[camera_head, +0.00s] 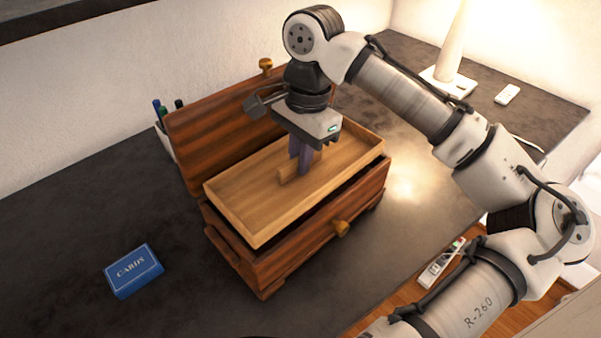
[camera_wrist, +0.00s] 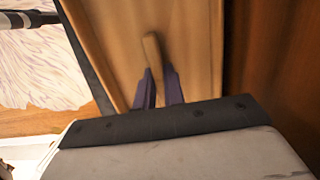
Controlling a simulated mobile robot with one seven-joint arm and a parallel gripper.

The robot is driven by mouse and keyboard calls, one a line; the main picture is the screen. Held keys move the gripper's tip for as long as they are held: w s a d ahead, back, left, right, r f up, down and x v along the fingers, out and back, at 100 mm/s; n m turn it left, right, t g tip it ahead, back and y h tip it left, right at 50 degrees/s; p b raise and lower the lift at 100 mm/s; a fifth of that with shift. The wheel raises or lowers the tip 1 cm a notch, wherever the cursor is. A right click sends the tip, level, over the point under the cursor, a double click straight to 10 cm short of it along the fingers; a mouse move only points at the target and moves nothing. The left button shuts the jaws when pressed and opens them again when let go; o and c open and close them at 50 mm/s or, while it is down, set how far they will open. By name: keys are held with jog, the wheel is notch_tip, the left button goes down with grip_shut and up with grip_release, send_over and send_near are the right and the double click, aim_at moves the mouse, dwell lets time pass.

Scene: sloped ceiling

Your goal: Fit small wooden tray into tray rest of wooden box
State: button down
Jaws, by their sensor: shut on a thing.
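The small wooden tray (camera_head: 243,212) is light wood with a raised handle bar (camera_head: 287,176) across its middle. It sits over the open top of the dark reddish wooden box (camera_head: 285,268), slightly askew to it, with its near left edge above the box's front rim. Whether it touches the rest inside is hidden. My gripper (camera_head: 302,163) points down at the tray's middle, shut on the handle. The wrist view shows the purple fingers (camera_wrist: 159,89) on either side of the handle (camera_wrist: 151,50), with the tray floor (camera_wrist: 190,45) beyond.
The box's open lid (camera_head: 215,125) stands behind the tray. A blue card box (camera_head: 133,271) lies on the dark desk at left. A pen holder (camera_head: 164,141) is behind the lid. A lamp (camera_head: 447,82) and a small white remote (camera_head: 507,94) are at back right.

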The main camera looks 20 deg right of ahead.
aim_at(301, 179)
jog(key=shift+f, duration=2.7)
jog(key=shift+f, duration=0.1)
jog(key=c, duration=1.5)
grip_release()
jog(key=r, duration=0.4)
jog(key=d+r, duration=0.1)
jog(key=r, duration=0.7)
jog(key=shift+w+d+r, duration=0.1)
jog(key=shift+w+d, duration=0.1)
